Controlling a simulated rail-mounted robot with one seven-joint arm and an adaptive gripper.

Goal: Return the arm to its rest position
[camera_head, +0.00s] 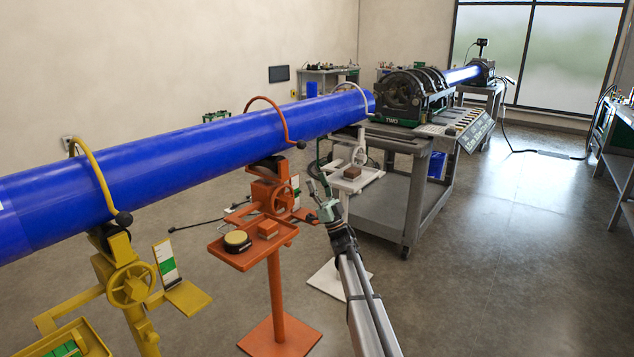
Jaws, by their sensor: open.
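My gripper (318,188) is at the end of my grey arm, near the middle of the view. It is open, with nothing seen between its fingers. It appears just right of the orange stand (274,290) and in front of the white stand (333,277), below the long blue pipe (190,158). I cannot tell whether it touches either stand. My arm reaches up to it from the bottom edge of the view.
A yellow stand (131,283) also supports the pipe. The orange stand's tray (230,258) holds a round yellow-and-black item and a block. The grey fusion cart (385,188) carries the clamping machine (403,92). Open floor (500,270) lies to the right.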

